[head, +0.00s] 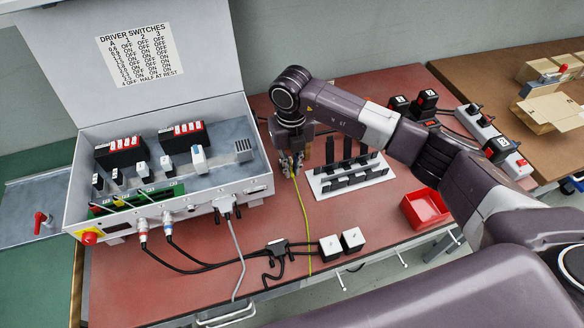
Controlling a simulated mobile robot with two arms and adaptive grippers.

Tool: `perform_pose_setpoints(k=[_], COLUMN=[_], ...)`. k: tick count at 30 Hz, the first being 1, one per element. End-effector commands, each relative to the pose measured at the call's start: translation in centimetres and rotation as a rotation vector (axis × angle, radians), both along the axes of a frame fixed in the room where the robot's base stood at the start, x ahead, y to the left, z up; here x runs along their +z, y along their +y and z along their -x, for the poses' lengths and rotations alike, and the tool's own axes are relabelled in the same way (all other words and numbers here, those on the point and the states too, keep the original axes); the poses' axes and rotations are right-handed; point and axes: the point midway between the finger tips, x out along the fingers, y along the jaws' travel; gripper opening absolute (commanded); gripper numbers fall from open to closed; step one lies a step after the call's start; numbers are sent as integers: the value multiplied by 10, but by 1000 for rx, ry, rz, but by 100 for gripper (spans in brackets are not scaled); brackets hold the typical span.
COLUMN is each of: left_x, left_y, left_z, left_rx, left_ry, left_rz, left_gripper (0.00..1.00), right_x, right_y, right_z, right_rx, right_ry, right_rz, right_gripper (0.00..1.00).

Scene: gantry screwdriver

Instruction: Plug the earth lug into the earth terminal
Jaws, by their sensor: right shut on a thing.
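My right gripper (291,166) points down over the red bench, just right of the open grey control box (262,186). It is shut on the top end of a yellow-green earth cable (303,212). The lug itself is small and mostly hidden between the fingers. The cable hangs down from the fingers and runs over the bench's front edge. I cannot make out the earth terminal for certain. My left gripper is not in view.
A white rack with black pieces (352,180) stands close right of the gripper. A red bin (425,208) is farther right. The box's lid (140,50) stands open.

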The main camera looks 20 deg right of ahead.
Motion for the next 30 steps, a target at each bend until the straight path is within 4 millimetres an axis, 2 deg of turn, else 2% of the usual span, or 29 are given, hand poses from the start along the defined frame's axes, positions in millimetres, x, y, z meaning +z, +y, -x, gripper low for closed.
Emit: perform_pose_setpoints(k=[13, 14, 19, 30], left_x=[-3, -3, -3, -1], left_y=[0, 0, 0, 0], left_z=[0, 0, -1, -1], left_rx=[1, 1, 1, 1], left_ry=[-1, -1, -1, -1], left_rz=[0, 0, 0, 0], left_gripper=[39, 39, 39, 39], right_x=[0, 0, 0, 2], right_y=[0, 0, 0, 0], right_z=[-4, -4, -4, -4], right_rx=[-1, -1, -1, -1], right_ry=[0, 0, 0, 0], right_rz=[0, 0, 0, 0], right_gripper=[0, 10, 29, 29])
